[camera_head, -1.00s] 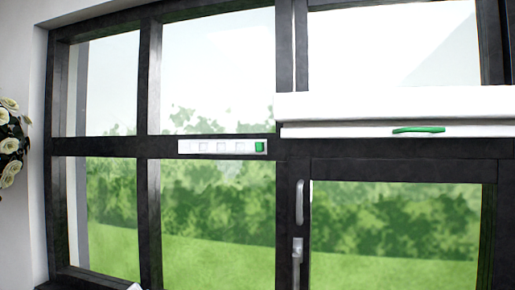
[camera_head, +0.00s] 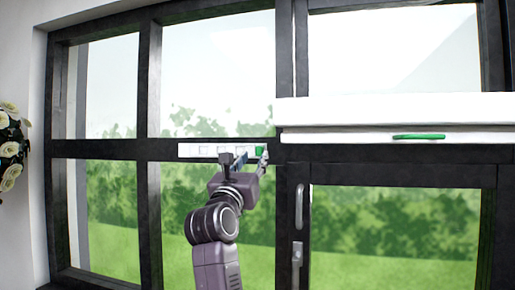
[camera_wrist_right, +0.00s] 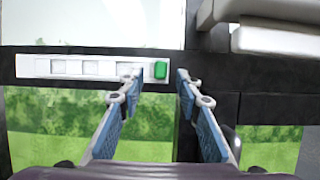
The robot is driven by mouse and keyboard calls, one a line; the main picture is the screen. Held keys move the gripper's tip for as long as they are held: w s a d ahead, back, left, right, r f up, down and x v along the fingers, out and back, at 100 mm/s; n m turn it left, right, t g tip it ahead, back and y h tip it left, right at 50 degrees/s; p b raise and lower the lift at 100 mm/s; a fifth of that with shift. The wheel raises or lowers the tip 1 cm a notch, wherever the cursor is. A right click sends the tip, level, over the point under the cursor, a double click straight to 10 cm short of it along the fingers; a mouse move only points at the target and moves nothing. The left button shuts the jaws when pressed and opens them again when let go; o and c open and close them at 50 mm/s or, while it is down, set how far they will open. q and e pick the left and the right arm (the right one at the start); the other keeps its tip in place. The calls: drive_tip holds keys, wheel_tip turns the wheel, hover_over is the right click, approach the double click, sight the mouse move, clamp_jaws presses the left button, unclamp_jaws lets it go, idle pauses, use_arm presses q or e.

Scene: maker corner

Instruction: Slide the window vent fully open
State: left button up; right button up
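The window vent (camera_head: 186,149) is a white strip with small square slots on the dark horizontal bar of the window frame. Its green slider tab (camera_head: 260,150) sits at the strip's right end. In the right wrist view the vent (camera_wrist_right: 42,68) runs across the upper left, with the green tab (camera_wrist_right: 160,70) at its right end. My right gripper (camera_head: 246,156) is raised in front of the vent's right end. It is open, and in the wrist view its fingertips (camera_wrist_right: 160,76) appear on either side of the tab, apart from each other. Contact cannot be told. My left gripper is out of view.
A white blind casing (camera_head: 380,109) with a green handle (camera_head: 418,136) juts out at the upper right, close to my right gripper. A window handle (camera_head: 298,205) is on the frame below it. White flowers (camera_head: 10,150) stand at the far left.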

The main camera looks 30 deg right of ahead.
sight(258, 152)
drive_tip(key=p+x, duration=0.2)
drive_tip(key=x, duration=0.2)
drive_tip(key=shift+w+d+r, duration=0.1)
drive_tip(key=shift+d+r, duration=0.05)
drive_tip(key=shift+d, duration=0.15)
drive_tip(key=shift+c, duration=0.4)
clamp_jaws()
